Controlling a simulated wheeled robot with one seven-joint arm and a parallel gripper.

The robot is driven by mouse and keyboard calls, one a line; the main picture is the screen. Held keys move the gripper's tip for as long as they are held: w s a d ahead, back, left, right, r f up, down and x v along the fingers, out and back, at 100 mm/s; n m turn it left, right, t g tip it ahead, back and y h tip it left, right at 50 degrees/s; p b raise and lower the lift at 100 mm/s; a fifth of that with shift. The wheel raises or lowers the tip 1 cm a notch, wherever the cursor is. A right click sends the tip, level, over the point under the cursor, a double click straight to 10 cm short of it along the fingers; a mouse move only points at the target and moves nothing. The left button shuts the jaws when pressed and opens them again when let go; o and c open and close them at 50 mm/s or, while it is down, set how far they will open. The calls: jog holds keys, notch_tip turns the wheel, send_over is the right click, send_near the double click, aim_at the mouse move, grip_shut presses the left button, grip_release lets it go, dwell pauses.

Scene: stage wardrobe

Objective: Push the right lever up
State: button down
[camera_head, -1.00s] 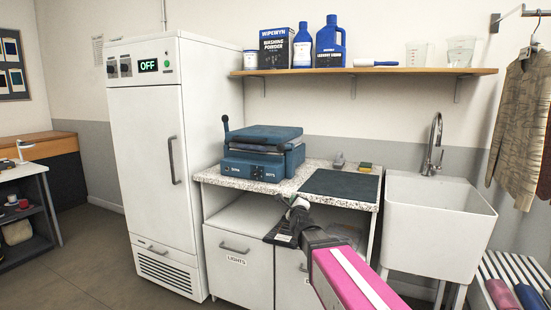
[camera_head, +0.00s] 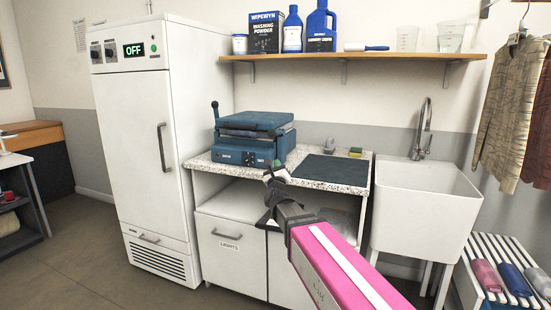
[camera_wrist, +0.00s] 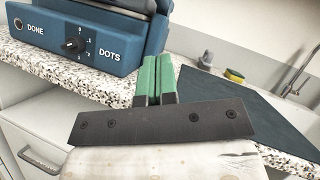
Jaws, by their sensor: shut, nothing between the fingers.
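The tall white cabinet (camera_head: 137,150) stands at the left, with two small dark control units beside its "OFF" display. The right unit (camera_head: 110,48) and the left unit (camera_head: 96,53) may carry levers, but they are too small to read. A blue press machine (camera_head: 250,138) on the worktop has one black-knobbed lever (camera_head: 214,106) standing upright at its left side. My gripper (camera_head: 272,174) is near the worktop's front edge, right of and below the press, apart from all these. In the wrist view its green fingers (camera_wrist: 155,78) are together and empty.
The speckled worktop (camera_head: 205,160) holds a dark mat (camera_head: 330,170) and a sponge (camera_head: 355,152). A white sink (camera_head: 425,205) stands to the right. A shelf (camera_head: 350,67) with bottles hangs above. The floor before the cabinet (camera_head: 75,250) is clear.

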send_near(277, 133)
notch_tip(277, 133, down, 2)
jog(key=w, duration=0.2)
jog(key=shift+w+a+r, duration=0.25)
jog(key=shift+r, duration=0.3)
jog(key=shift+w+a+r, duration=0.2)
jog(key=shift+w+r, duration=0.05)
jog(key=shift+r, duration=0.35)
jog(key=shift+w+a+r, duration=0.25)
jog(key=shift+r, duration=0.3)
